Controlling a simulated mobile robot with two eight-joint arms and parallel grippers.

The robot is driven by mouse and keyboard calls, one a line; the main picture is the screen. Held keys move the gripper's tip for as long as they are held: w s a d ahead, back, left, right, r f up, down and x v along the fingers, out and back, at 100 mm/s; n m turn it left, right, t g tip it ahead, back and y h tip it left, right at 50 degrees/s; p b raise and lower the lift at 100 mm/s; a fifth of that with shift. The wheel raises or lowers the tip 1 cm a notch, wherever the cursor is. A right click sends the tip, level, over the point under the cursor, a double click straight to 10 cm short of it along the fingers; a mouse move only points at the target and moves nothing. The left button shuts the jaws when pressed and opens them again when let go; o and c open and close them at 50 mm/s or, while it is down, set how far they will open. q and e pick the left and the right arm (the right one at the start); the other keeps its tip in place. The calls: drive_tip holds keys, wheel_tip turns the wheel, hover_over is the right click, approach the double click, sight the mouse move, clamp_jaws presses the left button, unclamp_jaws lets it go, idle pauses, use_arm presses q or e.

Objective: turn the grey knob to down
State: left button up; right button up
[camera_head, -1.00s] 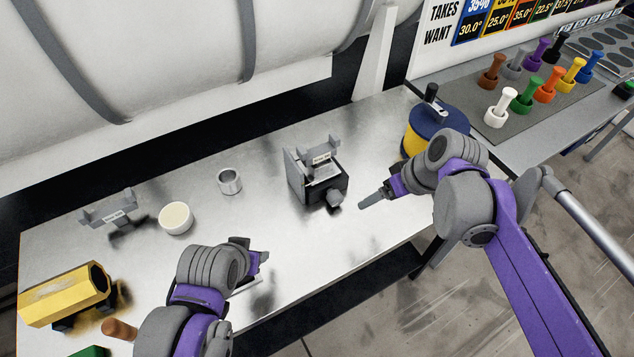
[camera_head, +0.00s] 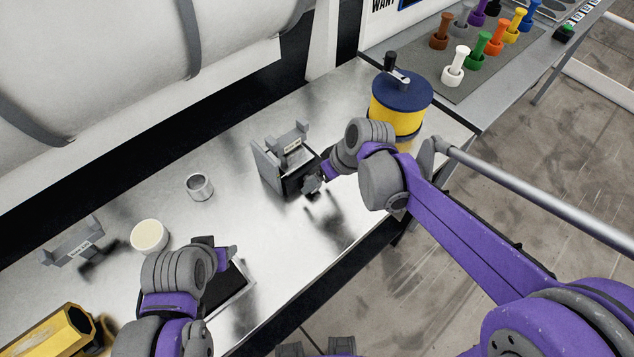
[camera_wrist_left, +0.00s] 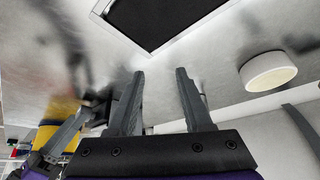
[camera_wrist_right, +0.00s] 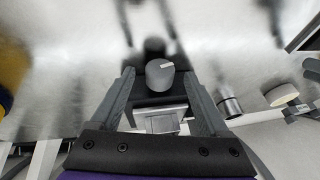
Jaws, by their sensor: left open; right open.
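The grey knob (camera_wrist_right: 160,74) is a round grey cylinder with a small pale mark on its face, on the front of a dark box (camera_head: 285,172) with grey plates. It also shows in the head view (camera_head: 311,185), partly covered by my right gripper. My right gripper (camera_wrist_right: 158,78) is open, one finger on each side of the knob; I cannot tell whether either finger touches it. My left gripper (camera_head: 230,256) is open and empty above the table, near a black framed panel (camera_wrist_left: 155,20), away from the knob.
On the metal table (camera_head: 190,160) are a small metal cup (camera_head: 199,187), a white bowl (camera_head: 149,236), a grey labelled stand (camera_head: 75,243) and a yellow hexagonal piece (camera_head: 55,332). A blue-and-yellow drum with a crank (camera_head: 400,105) stands right of the box, close behind my right arm.

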drive_tip(key=shift+x, duration=0.95)
drive_tip(key=shift+c, duration=0.3)
clamp_jaws()
